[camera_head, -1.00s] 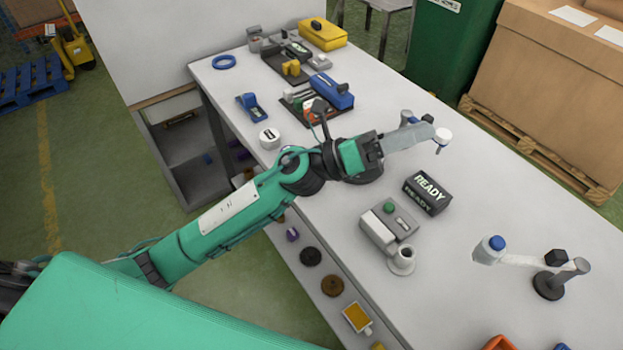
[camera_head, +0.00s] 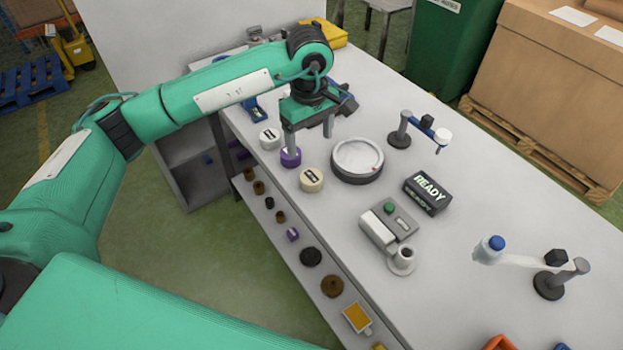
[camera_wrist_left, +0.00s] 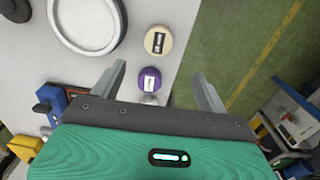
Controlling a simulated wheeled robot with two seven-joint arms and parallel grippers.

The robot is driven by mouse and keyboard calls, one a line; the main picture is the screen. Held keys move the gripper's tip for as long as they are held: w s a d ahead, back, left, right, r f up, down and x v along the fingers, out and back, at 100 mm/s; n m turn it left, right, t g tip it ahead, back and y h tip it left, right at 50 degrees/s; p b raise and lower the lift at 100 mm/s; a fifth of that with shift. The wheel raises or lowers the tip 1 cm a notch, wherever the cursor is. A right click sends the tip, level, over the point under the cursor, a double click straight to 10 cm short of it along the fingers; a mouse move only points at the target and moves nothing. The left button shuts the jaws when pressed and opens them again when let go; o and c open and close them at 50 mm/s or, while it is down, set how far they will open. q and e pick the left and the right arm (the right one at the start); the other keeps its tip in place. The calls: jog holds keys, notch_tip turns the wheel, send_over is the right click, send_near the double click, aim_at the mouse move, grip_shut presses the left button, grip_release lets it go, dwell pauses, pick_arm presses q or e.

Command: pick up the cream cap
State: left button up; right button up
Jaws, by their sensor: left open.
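The cream cap (camera_head: 311,179) sits on the white table near its front edge, with a dark label on top. It also shows in the left wrist view (camera_wrist_left: 158,41), beyond the fingertips. A purple cap (camera_head: 290,157) stands just left of it and shows in the left wrist view (camera_wrist_left: 149,79) between the fingers. My left gripper (camera_head: 308,142) points down over the table, its fingers apart, with one finger in front of or near the purple cap. Nothing is held. I cannot tell the exact height of the fingers. My right gripper is not in view.
A round turntable (camera_head: 357,161) lies right of the cream cap. A white cap (camera_head: 270,138) stands left of the purple one. A READY sign (camera_head: 428,193) and a grey button box (camera_head: 389,226) are farther right. Lamp-like stands (camera_head: 400,133) rise behind.

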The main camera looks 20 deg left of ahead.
pick_arm(q)
jog(key=p, duration=0.2)
send_over(312, 176)
jog(key=f, duration=0.8)
jog(key=shift+s+a, duration=0.2)
jog(key=f+p, duration=0.1)
jog(key=f, duration=0.1)
jog(key=f+p, duration=0.1)
jog(key=f, duration=0.1)
jog(key=shift+w+d+f, duration=0.1)
jog(key=shift+d+f, duration=0.1)
jog(key=shift+f, duration=0.6)
jog(key=c, duration=1.1)
